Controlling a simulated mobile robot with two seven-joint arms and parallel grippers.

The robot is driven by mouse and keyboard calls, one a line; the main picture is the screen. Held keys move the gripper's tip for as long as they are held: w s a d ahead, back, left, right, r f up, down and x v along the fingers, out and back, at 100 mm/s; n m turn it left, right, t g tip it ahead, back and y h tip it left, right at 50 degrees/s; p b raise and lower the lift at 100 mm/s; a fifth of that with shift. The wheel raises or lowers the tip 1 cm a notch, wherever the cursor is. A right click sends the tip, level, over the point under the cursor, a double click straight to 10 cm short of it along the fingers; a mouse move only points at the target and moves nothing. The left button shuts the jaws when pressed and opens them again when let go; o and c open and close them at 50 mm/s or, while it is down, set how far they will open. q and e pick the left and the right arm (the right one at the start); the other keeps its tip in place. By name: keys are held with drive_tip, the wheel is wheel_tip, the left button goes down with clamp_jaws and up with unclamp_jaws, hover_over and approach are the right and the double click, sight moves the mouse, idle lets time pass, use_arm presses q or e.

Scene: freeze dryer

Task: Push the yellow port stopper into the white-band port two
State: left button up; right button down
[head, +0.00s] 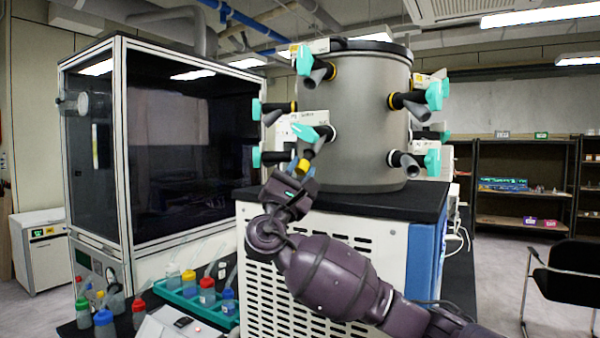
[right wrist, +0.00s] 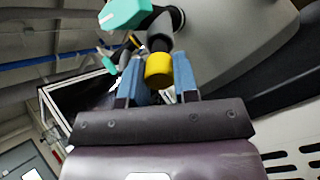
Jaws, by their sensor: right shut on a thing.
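The yellow port stopper (head: 303,167) is held between the fingers of my right gripper (head: 299,180), which is shut on it. In the right wrist view the yellow stopper (right wrist: 159,70) sits between the two blue fingers of the gripper (right wrist: 158,78). The white-band port (head: 327,134) is on the front of the grey chamber, with a dark tube angled down-left and a teal handle. The stopper is right at the lower mouth of this dark tube (right wrist: 165,28); I cannot tell whether it is touching or partly in. My left gripper is not in view.
The grey chamber (head: 372,110) carries several other ports with teal handles around it. It stands on a black-topped white cabinet (head: 330,240). A glass-fronted enclosure (head: 160,150) stands left. Bottles in a green tray (head: 180,300) stand low in front. The floor at right is partly clear.

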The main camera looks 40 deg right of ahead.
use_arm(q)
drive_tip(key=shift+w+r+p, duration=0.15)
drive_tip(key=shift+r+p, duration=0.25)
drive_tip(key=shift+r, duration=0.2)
use_arm(e)
drive_tip(key=shift+x, duration=1.1)
drive_tip(key=c, duration=0.8)
unclamp_jaws()
drive_tip(key=shift+f, duration=0.1)
drive_tip(key=a+f, duration=0.1)
drive_tip(key=s+a+f, duration=0.1)
drive_tip(key=shift+a+f+t, duration=0.3)
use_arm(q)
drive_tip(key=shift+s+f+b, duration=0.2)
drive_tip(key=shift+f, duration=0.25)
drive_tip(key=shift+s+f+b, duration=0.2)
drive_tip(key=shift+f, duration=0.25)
use_arm(e)
drive_tip(key=shift+v, duration=3.5)
drive_tip(key=shift+a+r, duration=0.1)
